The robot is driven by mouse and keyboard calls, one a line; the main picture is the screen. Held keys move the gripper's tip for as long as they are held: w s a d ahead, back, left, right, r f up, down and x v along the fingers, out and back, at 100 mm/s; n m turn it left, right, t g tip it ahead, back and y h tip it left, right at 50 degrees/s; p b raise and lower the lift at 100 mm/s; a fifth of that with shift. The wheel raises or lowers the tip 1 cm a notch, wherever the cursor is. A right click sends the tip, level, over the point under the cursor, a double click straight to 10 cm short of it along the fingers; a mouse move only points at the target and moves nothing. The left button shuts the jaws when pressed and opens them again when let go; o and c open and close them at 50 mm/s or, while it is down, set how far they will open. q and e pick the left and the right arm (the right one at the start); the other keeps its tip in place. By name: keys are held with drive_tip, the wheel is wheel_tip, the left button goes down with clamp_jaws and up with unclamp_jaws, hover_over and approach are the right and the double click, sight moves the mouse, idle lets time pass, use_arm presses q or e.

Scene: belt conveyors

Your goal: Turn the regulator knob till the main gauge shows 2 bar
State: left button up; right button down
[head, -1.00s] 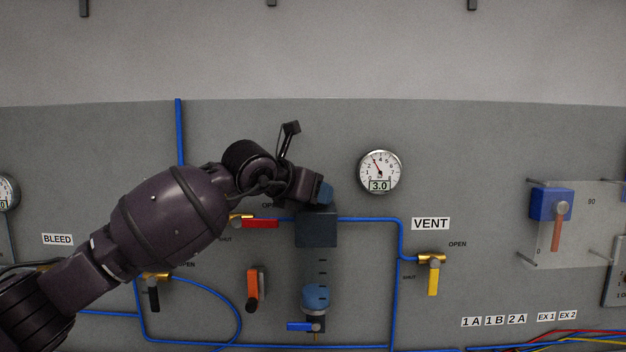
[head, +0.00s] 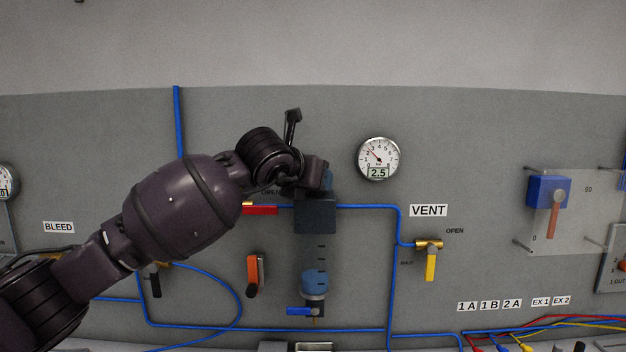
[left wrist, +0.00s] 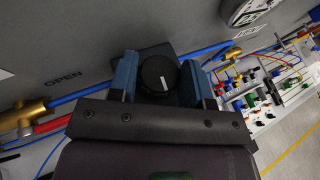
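The main gauge (head: 379,157) on the wall panel reads 2.5 on its display, with a red needle pointing up and left. The dark square regulator body (head: 315,217) sits below and left of it on the blue pipe. My left gripper (head: 325,181) is at the top of the regulator; the knob is hidden in the head view. My right gripper is not in view.
A red-handled valve (head: 261,210) is just left of the regulator. An orange lever (head: 254,275), a blue-handled drain valve (head: 303,311) and a yellow vent valve handle (head: 431,266) are nearby. The panel around the gauge is clear.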

use_arm(q)
drive_tip(key=shift+o, duration=0.5)
drive_tip(key=shift+s+a, duration=0.1)
drive_tip(key=shift+s, duration=0.1)
drive_tip(key=v, duration=1)
drive_tip(key=shift+s, duration=0.2)
